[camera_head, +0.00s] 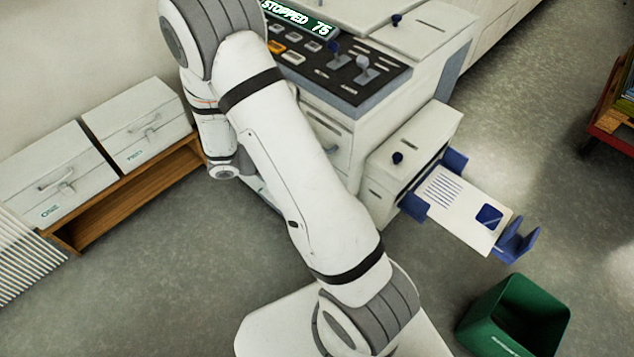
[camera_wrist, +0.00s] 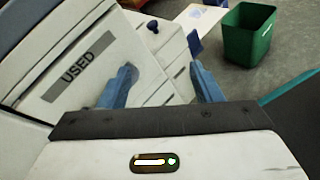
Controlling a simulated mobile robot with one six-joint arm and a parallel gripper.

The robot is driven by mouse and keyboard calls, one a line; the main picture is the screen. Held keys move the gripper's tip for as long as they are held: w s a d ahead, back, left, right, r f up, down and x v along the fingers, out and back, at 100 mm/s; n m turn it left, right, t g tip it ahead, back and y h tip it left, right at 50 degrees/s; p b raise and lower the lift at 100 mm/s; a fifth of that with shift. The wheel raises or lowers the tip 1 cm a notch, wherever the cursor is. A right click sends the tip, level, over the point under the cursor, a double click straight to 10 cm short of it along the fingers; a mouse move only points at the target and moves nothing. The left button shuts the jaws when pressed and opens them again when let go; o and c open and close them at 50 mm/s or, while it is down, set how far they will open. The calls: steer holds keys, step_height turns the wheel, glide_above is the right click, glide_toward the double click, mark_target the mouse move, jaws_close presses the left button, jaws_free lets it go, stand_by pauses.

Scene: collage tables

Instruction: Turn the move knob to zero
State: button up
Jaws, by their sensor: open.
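A white machine (camera_head: 325,125) stands behind my arm in the head view, its display (camera_head: 300,18) reading "STOPPED 75". In the head view my arm hides the gripper and part of the machine.
A small dark knob (camera_head: 397,158) sits on the low output unit, and another (camera_head: 396,19) is on the machine's top. A printed sheet (camera_head: 455,205) lies on the output tray. A green bin (camera_head: 515,318) stands on the floor. Two white boxes (camera_head: 135,125) rest on a wooden shelf at left.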

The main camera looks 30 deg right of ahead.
steer(key=w+a+f+n+t+h+b, duration=0.1)
steer(key=w+f+n+t+h+b, duration=0.25)
steer(key=f, duration=0.65)
steer(key=w+a+f+n+t+b, duration=0.1)
steer(key=w+f+n+t, duration=0.1)
steer(key=f+n+t, duration=0.65)
steer(key=w+d+f+m+g, duration=0.1)
steer(key=w+d+f+g, duration=0.1)
steer(key=d, duration=0.5)
steer(key=shift+f+g, duration=0.2)
steer(key=shift+g, duration=0.2)
steer(key=shift+c, duration=0.6)
